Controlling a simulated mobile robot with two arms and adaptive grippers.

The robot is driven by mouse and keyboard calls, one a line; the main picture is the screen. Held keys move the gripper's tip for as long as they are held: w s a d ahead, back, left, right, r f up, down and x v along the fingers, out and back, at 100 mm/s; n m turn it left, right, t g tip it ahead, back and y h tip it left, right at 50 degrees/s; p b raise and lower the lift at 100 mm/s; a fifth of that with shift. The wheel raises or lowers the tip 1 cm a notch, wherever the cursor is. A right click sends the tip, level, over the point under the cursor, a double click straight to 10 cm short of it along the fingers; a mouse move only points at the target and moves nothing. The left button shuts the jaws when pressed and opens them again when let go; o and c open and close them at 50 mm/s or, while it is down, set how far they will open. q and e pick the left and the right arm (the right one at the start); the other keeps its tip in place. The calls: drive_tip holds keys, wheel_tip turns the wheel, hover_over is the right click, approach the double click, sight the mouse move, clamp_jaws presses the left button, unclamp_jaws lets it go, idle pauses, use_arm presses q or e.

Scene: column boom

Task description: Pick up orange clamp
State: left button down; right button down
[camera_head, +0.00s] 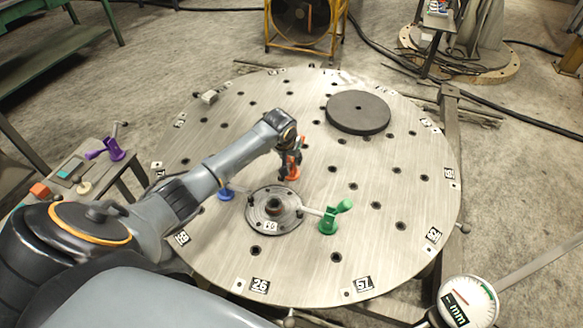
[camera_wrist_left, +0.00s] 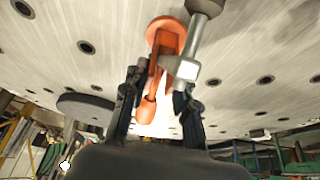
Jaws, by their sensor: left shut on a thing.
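The orange clamp (camera_head: 295,172) is near the middle of the round steel table (camera_head: 330,265), just behind the flanged disc (camera_head: 262,222). My left gripper (camera_head: 287,160) reaches in from the left above it, pointing down. In the left wrist view the orange clamp (camera_wrist_left: 164,34) extends between the two dark fingers of my left gripper (camera_wrist_left: 160,88), with its orange handle and a metal bar between them. The gripper is shut on the clamp. I cannot tell whether the clamp's base touches the table. My right gripper is not in view.
A green clamp (camera_head: 329,222) and a blue clamp (camera_head: 225,194) stand beside the disc. A black round plate (camera_head: 358,112) lies at the back. A purple clamp (camera_head: 112,149) is on a side table. A gauge (camera_head: 467,302) is front right. The table's right side is clear.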

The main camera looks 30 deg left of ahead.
use_arm(q)
drive_tip(key=shift+w+r, duration=0.1)
drive_tip(key=shift+r, duration=0.15)
drive_tip(key=shift+r, duration=0.25)
wheel_tip(320, 180, up, 2)
drive_tip(key=shift+r+b, duration=0.1)
drive_tip(key=shift+b, duration=0.35)
drive_tip(key=s+d+r, duration=0.6)
drive_tip(key=s+r, duration=0.4)
drive_tip(key=s, duration=0.2)
drive_tip(key=shift+s+d+b, duration=0.25)
drive_tip(key=shift+d+b, duration=0.05)
drive_tip(key=shift+b, duration=0.15)
